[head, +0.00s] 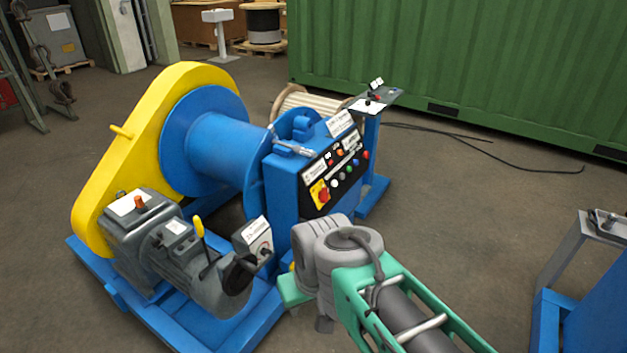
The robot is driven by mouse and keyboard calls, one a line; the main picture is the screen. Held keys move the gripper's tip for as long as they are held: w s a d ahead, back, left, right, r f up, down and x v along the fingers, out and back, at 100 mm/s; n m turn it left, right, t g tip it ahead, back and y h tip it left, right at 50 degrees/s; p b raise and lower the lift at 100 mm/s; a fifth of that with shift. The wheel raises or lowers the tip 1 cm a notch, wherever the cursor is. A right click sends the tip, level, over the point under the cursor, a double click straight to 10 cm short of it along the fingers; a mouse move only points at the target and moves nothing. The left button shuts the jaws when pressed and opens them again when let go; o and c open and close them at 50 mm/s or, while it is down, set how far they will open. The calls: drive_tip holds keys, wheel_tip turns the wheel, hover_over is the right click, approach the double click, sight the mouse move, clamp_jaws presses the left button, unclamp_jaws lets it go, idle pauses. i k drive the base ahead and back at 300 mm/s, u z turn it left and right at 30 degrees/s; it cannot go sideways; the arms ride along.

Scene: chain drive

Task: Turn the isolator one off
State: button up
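A blue control box (287,207) on the winch has a black sloped panel with several buttons and lamps. At the panel's lower left is a red rotary handle (322,193) on a yellow plate, the look of an isolator. A small grey box (250,236) with a white label and a round knob (264,249) sits lower left, beside the motor. The labels are too small to read, so I cannot tell which is isolator one, nor the switch position. My arm reaches in from the lower right, its grey wrist in front of the control box's lower part. My gripper's fingers do not show.
The winch has a blue drum (225,143), yellow chain guard (118,155), grey motor (205,265) and yellow-handled lever (199,228). A pedestal (369,140) with small controls stands behind. A green container (470,65) closes the back. Floor to the right is open, with a black cable (480,150).

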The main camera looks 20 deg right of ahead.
sight(323, 194)
drive_tip(key=i, duration=0.2)
drive_tip(key=z, duration=2.05)
drive_tip(key=i, duration=1.9)
drive_tip(key=u, duration=4.25)
